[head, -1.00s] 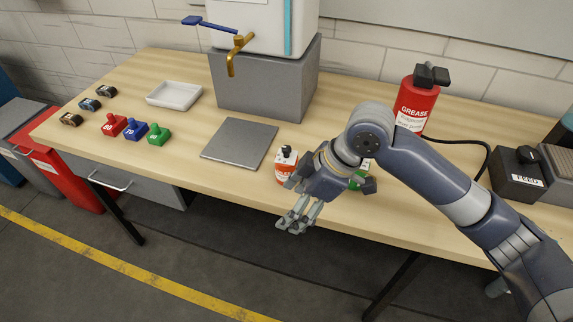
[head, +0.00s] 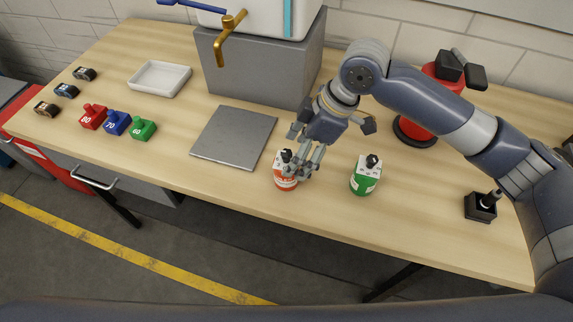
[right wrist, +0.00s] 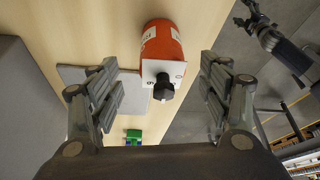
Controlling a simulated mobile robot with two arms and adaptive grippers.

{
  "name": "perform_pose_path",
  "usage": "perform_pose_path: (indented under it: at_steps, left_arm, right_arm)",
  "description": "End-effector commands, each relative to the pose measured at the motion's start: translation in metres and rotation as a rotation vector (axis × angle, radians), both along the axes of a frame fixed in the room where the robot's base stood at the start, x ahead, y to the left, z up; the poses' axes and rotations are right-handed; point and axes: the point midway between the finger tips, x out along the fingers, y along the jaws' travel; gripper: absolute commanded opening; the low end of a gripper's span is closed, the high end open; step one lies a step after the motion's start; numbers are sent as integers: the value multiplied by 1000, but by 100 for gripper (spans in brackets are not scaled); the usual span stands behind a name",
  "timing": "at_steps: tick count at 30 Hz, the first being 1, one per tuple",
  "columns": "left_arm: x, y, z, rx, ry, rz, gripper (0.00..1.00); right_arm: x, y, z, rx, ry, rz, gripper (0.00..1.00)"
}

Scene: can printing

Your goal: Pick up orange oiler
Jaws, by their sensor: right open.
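The orange oiler (head: 286,184) stands upright near the front edge of the table, with a white top and a black cap. My right gripper (head: 301,164) is open above and beside it, its fingers partly covering the oiler. In the right wrist view the orange oiler (right wrist: 162,42) shows between the spread fingers of the right gripper (right wrist: 160,65), with visible gaps on both sides. A green oiler (head: 364,181) stands upright to the right of the orange one.
A grey plate (head: 234,138) lies left of the orange oiler. Red (head: 92,117), blue (head: 116,124) and green (head: 142,129) stamps and a white tray (head: 160,78) are further left. A red grease container (head: 437,76) stands behind my right arm. A small black stand (head: 480,208) is at the right.

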Motion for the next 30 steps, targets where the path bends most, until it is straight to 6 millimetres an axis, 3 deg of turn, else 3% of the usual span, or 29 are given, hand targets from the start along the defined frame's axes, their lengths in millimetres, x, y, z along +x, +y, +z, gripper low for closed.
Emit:
perform_pose_path:
  at_steps: [3, 7, 11, 18, 25, 30]
  left_arm:
    - [-23, 1, 1, 2, 33, -1, 66]
    - [-33, 1, 3, 3, 47, -3, 66]
    - [-26, 1, 11, 2, 37, -4, 66]
    - [5, -2, 18, -4, -10, -4, 66]
    - [0, -1, 16, -2, -2, -4, 66]
    - [-11, -1, 16, -1, 15, -4, 66]
  right_arm:
    - [0, 5, -11, -1, 0, -1, 71]
    - [0, 8, -19, -1, 0, 0, 71]
    - [-2, 15, -36, -2, 4, -1, 71]
    - [-1, 24, -62, -1, -1, 0, 71]
    - [-1, 25, -64, 0, -2, -1, 71]
    - [-1, 25, -63, -1, -2, -1, 35]
